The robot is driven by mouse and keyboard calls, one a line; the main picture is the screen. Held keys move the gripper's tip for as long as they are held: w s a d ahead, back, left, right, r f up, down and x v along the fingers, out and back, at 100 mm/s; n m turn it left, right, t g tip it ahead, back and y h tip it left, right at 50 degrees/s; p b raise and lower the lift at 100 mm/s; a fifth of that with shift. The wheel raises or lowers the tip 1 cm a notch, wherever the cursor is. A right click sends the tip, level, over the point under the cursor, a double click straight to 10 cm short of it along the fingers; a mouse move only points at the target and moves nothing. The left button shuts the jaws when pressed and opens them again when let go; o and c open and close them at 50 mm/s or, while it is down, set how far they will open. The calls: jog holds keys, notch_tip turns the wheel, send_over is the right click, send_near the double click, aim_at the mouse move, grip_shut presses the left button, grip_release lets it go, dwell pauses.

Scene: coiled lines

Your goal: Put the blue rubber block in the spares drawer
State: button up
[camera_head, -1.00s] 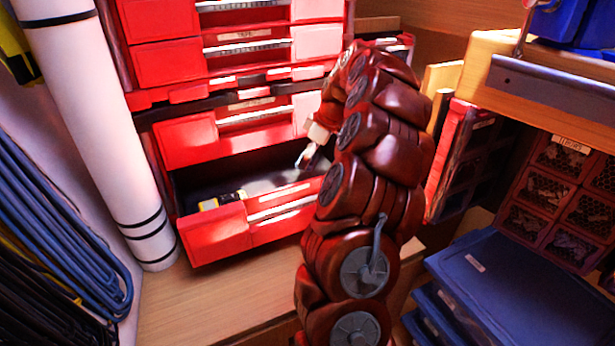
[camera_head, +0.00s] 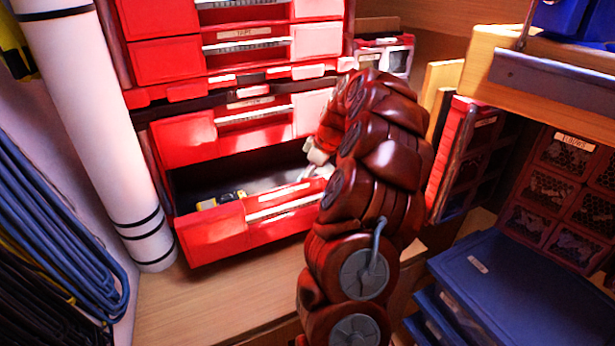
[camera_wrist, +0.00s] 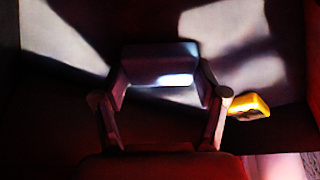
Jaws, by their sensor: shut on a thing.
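The red spares drawer (camera_head: 220,236) is pulled open at the bottom of the red cabinet. My gripper (camera_head: 318,172) is at the right part of its opening, partly hidden by my arm and the drawer front. In the wrist view, my gripper (camera_wrist: 163,88) points down into the drawer and is shut on a dark block (camera_wrist: 160,58) with a bright highlight. Its blue colour is hard to make out in the shadow. The block is between both fingers, over the drawer floor (camera_wrist: 230,25); I cannot tell whether it touches the floor. The head view hides the block.
A yellow and black item (camera_head: 222,199) lies in the left part of the drawer and shows in the wrist view (camera_wrist: 249,106). Closed drawers (camera_head: 183,140) are directly above. A white roll (camera_head: 95,130) stands left. Blue bins (camera_head: 500,280) are at right.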

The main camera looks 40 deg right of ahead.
jog(key=shift+f, duration=0.2)
jog(key=o, duration=1.2)
jog(key=shift+o, duration=0.2)
jog(key=shift+r, duration=0.1)
jog(key=shift+s+d+r, duration=0.1)
jog(key=shift+r, duration=0.5)
jog(key=p+v, duration=0.1)
jog(key=v, duration=0.5)
jog(key=shift+s+r+p, duration=0.2)
jog(key=shift+r+p, duration=0.05)
jog(key=shift+p, duration=0.15)
